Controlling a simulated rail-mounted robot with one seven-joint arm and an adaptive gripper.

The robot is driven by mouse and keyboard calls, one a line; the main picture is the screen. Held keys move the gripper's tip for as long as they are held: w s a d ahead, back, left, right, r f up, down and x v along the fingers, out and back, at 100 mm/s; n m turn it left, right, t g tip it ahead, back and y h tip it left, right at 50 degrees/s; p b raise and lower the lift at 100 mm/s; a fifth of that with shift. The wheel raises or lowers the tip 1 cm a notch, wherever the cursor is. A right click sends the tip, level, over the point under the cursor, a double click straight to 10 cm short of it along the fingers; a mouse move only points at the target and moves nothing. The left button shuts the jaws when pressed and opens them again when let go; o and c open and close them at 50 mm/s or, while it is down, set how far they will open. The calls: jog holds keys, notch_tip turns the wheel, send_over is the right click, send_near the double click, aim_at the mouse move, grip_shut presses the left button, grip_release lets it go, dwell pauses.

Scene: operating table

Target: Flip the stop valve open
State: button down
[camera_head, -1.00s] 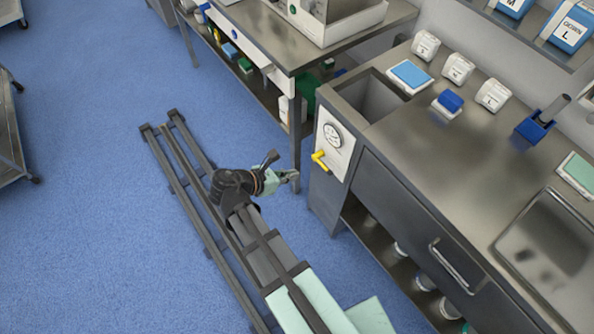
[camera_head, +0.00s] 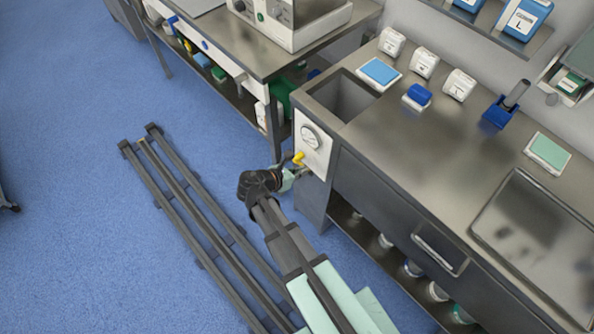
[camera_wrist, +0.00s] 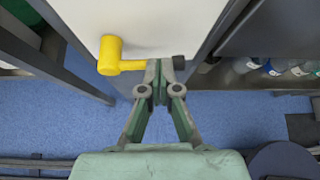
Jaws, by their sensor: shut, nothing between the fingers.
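The stop valve has a yellow handle (camera_head: 298,157) on a white panel with a round gauge (camera_head: 311,137), at the left end of the steel counter. In the wrist view the yellow handle (camera_wrist: 112,56) has a round hub at left and a lever running right, roughly level. My gripper (camera_wrist: 165,70) is shut and empty, its fingertips at the lever's right part and overlapping it in the picture. I cannot tell whether they touch it. In the head view my gripper (camera_head: 296,174) is just below the handle, partly hidden by my arm.
The counter (camera_head: 400,150) with an open sink (camera_head: 343,97) is above and right of the valve. A drawer with a bar handle (camera_head: 440,254) and a shelf of bottles are to the right. A second table's leg (camera_head: 272,135) stands close left.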

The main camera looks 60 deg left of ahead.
jog(key=shift+w+d+f, duration=0.1)
jog(key=shift+w+f, duration=0.15)
jog(key=shift+f, duration=0.3)
jog(key=shift+r, duration=0.1)
jog(key=shift+w+d+r+p, duration=0.1)
jog(key=shift+w+r+p, duration=0.15)
jog(key=shift+r+p, duration=0.45)
